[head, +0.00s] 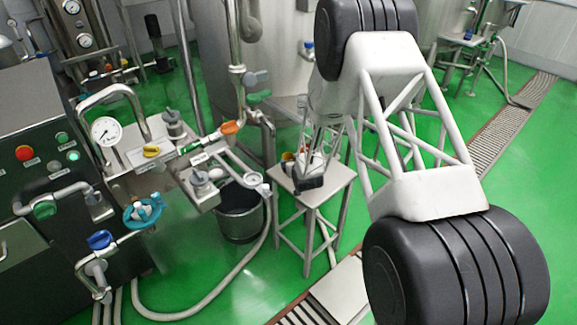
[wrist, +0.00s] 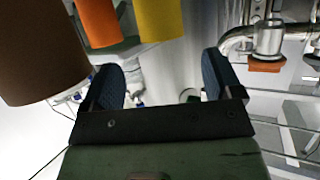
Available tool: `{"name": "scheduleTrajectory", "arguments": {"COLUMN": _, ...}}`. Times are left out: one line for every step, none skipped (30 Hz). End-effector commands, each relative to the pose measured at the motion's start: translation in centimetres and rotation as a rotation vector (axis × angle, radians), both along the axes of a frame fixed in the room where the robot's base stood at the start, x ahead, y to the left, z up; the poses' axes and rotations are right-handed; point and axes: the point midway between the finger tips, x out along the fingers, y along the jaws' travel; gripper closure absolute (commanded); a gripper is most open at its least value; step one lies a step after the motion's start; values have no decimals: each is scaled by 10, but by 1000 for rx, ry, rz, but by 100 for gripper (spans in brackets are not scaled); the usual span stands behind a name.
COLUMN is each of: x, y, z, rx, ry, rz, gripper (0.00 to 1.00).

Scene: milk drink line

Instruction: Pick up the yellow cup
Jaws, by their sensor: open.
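The yellow cup (wrist: 160,18) shows at the top of the wrist view, cut off by the frame edge. It lies ahead of my gripper (wrist: 160,78), roughly in line with the gap between the two fingers. The fingers are apart with nothing between them, and the cup is beyond them, not touching. In the head view my gripper (head: 309,178) is low over a small metal stool. There my arm and gripper hide most of what stands on the stool, and I cannot pick out the yellow cup.
An orange cup (wrist: 97,22) stands left of the yellow one in the wrist view, and a large brown cup (wrist: 32,50) is nearer at far left. The stool's top (head: 338,178) is small. Pipes and valves (head: 190,150) and a bucket (head: 240,212) are to its left.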

Motion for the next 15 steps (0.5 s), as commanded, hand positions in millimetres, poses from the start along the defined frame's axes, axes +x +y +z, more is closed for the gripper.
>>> {"name": "scheduleTrajectory", "arguments": {"x": 0, "y": 0, "z": 0, "rx": 0, "ry": -1, "rz": 0, "gripper": 15}}
{"name": "scheduleTrajectory", "arguments": {"x": 0, "y": 0, "z": 0, "rx": 0, "ry": -1, "rz": 0, "gripper": 15}}
{"name": "scheduleTrajectory", "arguments": {"x": 0, "y": 0, "z": 0, "rx": 0, "ry": -1, "rz": 0, "gripper": 15}}
{"name": "scheduleTrajectory", "arguments": {"x": 0, "y": 0, "z": 0, "rx": 0, "ry": -1, "rz": 0, "gripper": 15}}
{"name": "scheduleTrajectory", "arguments": {"x": 0, "y": 0, "z": 1, "rx": 0, "ry": 0, "rz": 0, "gripper": 15}}
{"name": "scheduleTrajectory", "arguments": {"x": 0, "y": 0, "z": 1, "rx": 0, "ry": 0, "rz": 0, "gripper": 15}}
{"name": "scheduleTrajectory", "arguments": {"x": 0, "y": 0, "z": 1, "rx": 0, "ry": 0, "rz": 0, "gripper": 15}}
{"name": "scheduleTrajectory", "arguments": {"x": 0, "y": 0, "z": 1, "rx": 0, "ry": 0, "rz": 0, "gripper": 15}}
{"name": "scheduleTrajectory", "arguments": {"x": 1, "y": 0, "z": 0, "rx": 0, "ry": 0, "rz": 0, "gripper": 15}}
{"name": "scheduleTrajectory", "arguments": {"x": 1, "y": 1, "z": 0, "rx": 0, "ry": 0, "rz": 0, "gripper": 15}}
{"name": "scheduleTrajectory", "arguments": {"x": 2, "y": 1, "z": 0, "rx": 0, "ry": 0, "rz": 0, "gripper": 15}}
{"name": "scheduleTrajectory", "arguments": {"x": 3, "y": 1, "z": -1, "rx": 0, "ry": 0, "rz": 0, "gripper": 15}}
{"name": "scheduleTrajectory", "arguments": {"x": 4, "y": 2, "z": -1, "rx": 0, "ry": 0, "rz": 0, "gripper": 15}}
{"name": "scheduleTrajectory", "arguments": {"x": 6, "y": 2, "z": -2, "rx": 0, "ry": 0, "rz": 0, "gripper": 15}}
{"name": "scheduleTrajectory", "arguments": {"x": 8, "y": 3, "z": -3, "rx": 0, "ry": -1, "rz": 0, "gripper": 15}}
